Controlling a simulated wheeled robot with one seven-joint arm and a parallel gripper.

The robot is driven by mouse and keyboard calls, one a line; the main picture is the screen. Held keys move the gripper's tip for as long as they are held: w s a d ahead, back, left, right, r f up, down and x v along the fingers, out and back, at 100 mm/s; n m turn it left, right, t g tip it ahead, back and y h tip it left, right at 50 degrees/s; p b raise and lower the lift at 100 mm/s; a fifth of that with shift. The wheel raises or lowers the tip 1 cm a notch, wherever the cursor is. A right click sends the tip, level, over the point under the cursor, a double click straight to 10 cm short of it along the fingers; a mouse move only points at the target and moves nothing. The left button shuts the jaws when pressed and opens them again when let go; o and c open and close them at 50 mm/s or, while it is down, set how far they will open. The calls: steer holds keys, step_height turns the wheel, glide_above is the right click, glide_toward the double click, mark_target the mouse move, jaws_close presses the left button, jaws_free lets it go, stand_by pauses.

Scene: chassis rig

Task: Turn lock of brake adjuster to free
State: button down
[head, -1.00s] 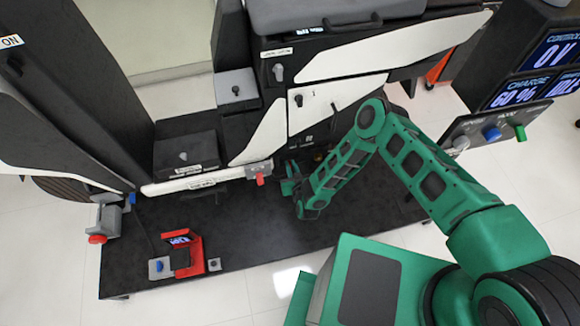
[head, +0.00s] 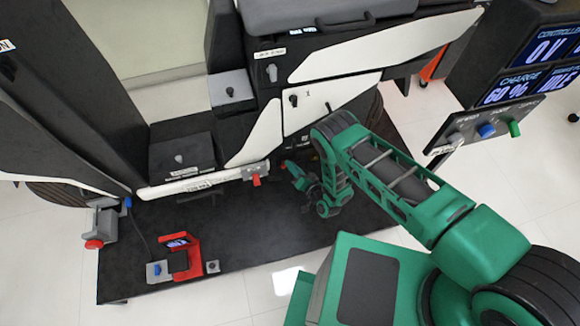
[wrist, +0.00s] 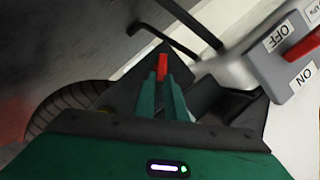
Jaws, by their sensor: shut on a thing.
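My gripper (wrist: 162,82) has its two green fingers close together in the wrist view. They are shut on a small red piece (wrist: 162,66), which looks like the lock of the brake adjuster. Only its end shows between the fingertips. The adjuster's body is hard to make out against the dark parts behind. In the head view my gripper (head: 289,168) is low beside the lower edge of the chassis. The red piece cannot be made out there.
A grey switch box (wrist: 285,60) with a red lever and ON and OFF labels is to the right in the wrist view. A dark wheel (wrist: 65,108) is at left. Dark rods are above the fingers. The black platform (head: 250,225) is largely clear in front.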

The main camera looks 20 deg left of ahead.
steer(key=shift+d+f+m+t+y, duration=0.15)
steer(key=shift+f+m+y, duration=0.3)
steer(key=shift+m, duration=0.7)
steer(key=shift+d+f+m+t+y, duration=0.1)
steer(key=shift+f+m+y, duration=0.4)
steer(key=shift+m, duration=0.6)
steer(key=shift+d+f+m+t+y, duration=0.15)
steer(key=shift+f+m+y, duration=0.3)
steer(key=shift+m, duration=0.7)
steer(key=shift+r, duration=0.1)
steer(key=c, duration=1.8)
jaws_free()
steer(key=shift+r, duration=0.1)
steer(key=shift+w, duration=0.1)
steer(key=v, duration=1)
steer(key=shift+s+d, duration=0.2)
steer(key=shift+d, duration=0.15)
